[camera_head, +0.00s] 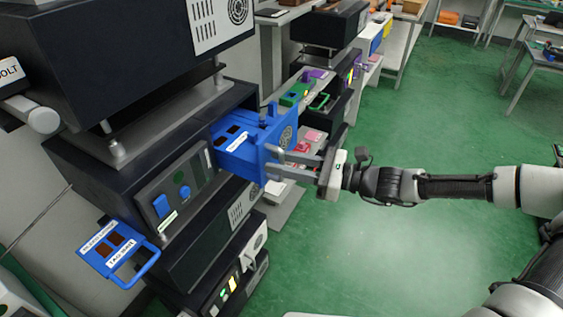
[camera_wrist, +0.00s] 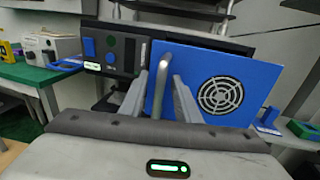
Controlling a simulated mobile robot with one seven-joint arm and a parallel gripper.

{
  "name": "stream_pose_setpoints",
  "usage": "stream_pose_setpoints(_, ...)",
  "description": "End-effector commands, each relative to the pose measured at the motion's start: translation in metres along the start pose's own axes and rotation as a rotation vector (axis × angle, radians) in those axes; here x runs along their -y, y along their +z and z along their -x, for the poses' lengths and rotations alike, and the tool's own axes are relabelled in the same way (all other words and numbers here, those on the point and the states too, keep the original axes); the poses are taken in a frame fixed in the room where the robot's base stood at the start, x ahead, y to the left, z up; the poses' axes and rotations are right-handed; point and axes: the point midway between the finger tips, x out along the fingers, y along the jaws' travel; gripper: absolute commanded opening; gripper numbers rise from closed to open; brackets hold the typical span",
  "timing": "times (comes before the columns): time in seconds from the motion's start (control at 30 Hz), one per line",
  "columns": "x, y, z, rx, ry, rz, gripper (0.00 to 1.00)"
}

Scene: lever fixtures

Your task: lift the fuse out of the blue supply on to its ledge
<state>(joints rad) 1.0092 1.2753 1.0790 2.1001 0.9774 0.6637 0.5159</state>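The blue supply (camera_head: 243,148) is a blue box that sticks out of the black rack unit, with two dark windows and a white label on top. Its front, with a round fan grille, fills the right of the wrist view (camera_wrist: 212,92). A small dark knob on its top (camera_head: 264,124) may be the fuse; I cannot tell. My gripper (camera_head: 273,162) is at the supply's front. Its fingers stand apart on either side of a grey bar handle (camera_wrist: 162,84), with gaps visible. A blue labelled plate with a loop handle (camera_head: 113,250) juts out at lower left; I cannot tell if it is the ledge.
A grey control panel (camera_head: 178,190) with a blue switch is left of the supply. Black units stand above and below it. A bench with green and pink items (camera_head: 297,95) lies behind. Green floor (camera_head: 400,130) is open on the right.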

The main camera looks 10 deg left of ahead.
Motion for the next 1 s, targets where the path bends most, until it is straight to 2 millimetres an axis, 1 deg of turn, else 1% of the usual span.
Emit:
stream_pose_setpoints(0.27,0.000,0.000,-0.002,0.000,0.000,0.000,0.29)
stream_pose_setpoints(0.3,0.000,0.000,-0.002,0.000,0.000,0.000,0.23)
stream_pose_setpoints(0.43,0.000,0.000,-0.001,0.000,0.000,0.000,0.01)
stream_pose_setpoints(0.67,0.000,0.000,-0.001,0.000,0.000,0.000,0.00)
stream_pose_setpoints(0.73,0.000,0.002,0.003,-0.001,-0.001,0.000,0.00)
stream_pose_setpoints(0.9,-0.004,0.004,0.026,-0.003,-0.004,0.000,0.00)
stream_pose_setpoints(1.0,-0.007,0.001,0.035,-0.001,-0.001,0.000,0.00)
